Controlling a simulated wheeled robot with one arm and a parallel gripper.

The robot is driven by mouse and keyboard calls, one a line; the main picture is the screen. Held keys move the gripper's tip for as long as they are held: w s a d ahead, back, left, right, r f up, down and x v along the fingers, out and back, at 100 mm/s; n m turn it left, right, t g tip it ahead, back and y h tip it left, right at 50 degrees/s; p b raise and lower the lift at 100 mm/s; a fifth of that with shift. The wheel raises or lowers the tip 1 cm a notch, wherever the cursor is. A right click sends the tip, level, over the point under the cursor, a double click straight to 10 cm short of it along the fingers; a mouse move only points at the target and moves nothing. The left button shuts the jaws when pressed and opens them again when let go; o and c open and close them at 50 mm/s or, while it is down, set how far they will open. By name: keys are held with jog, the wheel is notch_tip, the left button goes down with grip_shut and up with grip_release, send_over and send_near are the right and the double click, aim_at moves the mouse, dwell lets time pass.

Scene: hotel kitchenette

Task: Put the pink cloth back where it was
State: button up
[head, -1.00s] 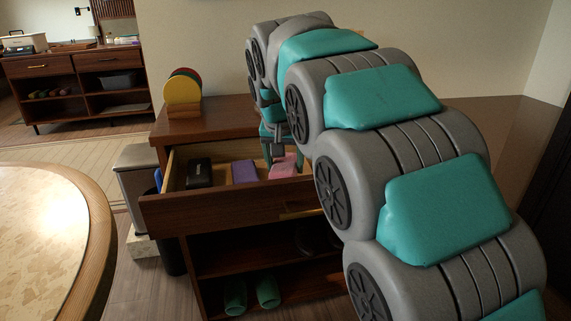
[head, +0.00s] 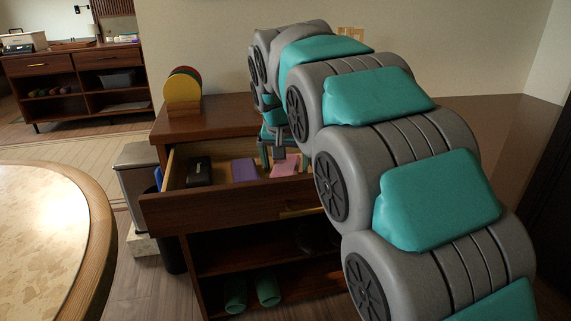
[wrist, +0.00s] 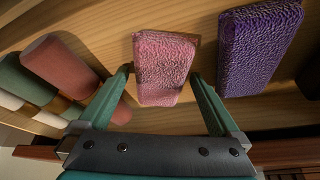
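The pink cloth (head: 286,169) lies in the open drawer (head: 240,202), at the right of the row inside. In the wrist view the pink cloth (wrist: 163,62) is a textured folded block on the drawer's wooden floor. My gripper (head: 280,156) is over it in the drawer. In the wrist view my gripper (wrist: 161,74) is open, one teal finger at each side of the cloth's near end, with a gap visible on both sides. Nothing is held. My arm hides the drawer's right end in the head view.
A purple cloth (head: 244,170) and a black case (head: 199,173) lie left of the pink cloth. Reddish (wrist: 62,68) and green (wrist: 25,82) rolls lie on its other side in the wrist view. Coloured discs (head: 183,88) stand on the cabinet top. A round table (head: 98,225) is at left.

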jog(key=shift+r, duration=0.1)
jog(key=v, duration=1.2)
dwell(1.1)
